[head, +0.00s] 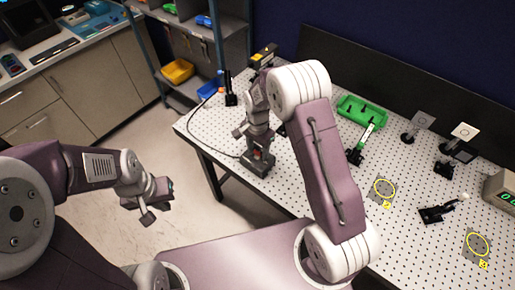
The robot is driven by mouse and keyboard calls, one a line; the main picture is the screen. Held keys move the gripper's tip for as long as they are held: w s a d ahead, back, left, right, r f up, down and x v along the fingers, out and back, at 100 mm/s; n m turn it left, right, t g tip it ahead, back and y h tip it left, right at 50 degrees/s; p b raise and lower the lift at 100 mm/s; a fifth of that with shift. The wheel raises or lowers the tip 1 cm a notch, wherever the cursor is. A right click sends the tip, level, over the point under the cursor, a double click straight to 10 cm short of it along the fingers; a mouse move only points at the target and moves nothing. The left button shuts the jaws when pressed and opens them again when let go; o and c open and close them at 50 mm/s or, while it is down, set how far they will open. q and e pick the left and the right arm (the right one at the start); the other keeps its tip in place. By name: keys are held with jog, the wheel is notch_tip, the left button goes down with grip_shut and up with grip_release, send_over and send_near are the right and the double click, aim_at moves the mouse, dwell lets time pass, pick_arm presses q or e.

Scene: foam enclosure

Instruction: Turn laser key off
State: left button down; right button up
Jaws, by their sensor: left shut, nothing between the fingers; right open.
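A small dark box (258,163) with a red spot on it stands near the left edge of the perforated table, with a thin cable running to it; it looks like the laser's key box. The key itself is too small to make out. My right gripper (257,137) is open just above this box; I cannot tell whether it touches. My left gripper (152,200) is shut and empty, over the floor left of the table and well apart from the box.
A black device with a yellow label (263,56) and a dark post (230,92) stand at the table's far left. A green tray (362,112), optic mounts (419,124) and a display box (503,188) stand to the right.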

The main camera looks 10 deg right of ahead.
jog(key=shift+f, duration=0.1)
jog(key=shift+c, duration=0.6)
grip_shut()
